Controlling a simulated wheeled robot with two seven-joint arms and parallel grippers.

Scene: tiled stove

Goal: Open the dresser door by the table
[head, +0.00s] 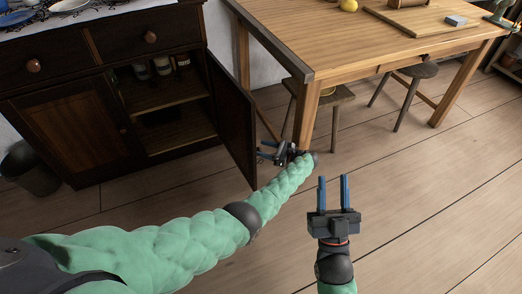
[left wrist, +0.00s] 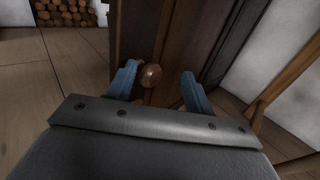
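The dark wood dresser (head: 60,80) stands at the left in the head view. Its right door (head: 232,118), nearest the table (head: 330,40), is swung wide open, showing a shelf with several jars. My left gripper (head: 270,152) is at the door's lower outer part. In the left wrist view the round wooden door knob (left wrist: 151,75) sits between the blue fingers, nearer the left one, with gaps visible on both sides, so the gripper looks open around it. My right gripper (head: 333,192) is open and empty above the floor.
The dresser's left door (head: 70,135) is closed, with a dark bucket (head: 32,170) beside it. Stools (head: 415,72) stand under the table, whose near leg (head: 305,115) is close to the open door. The floor at the right is clear.

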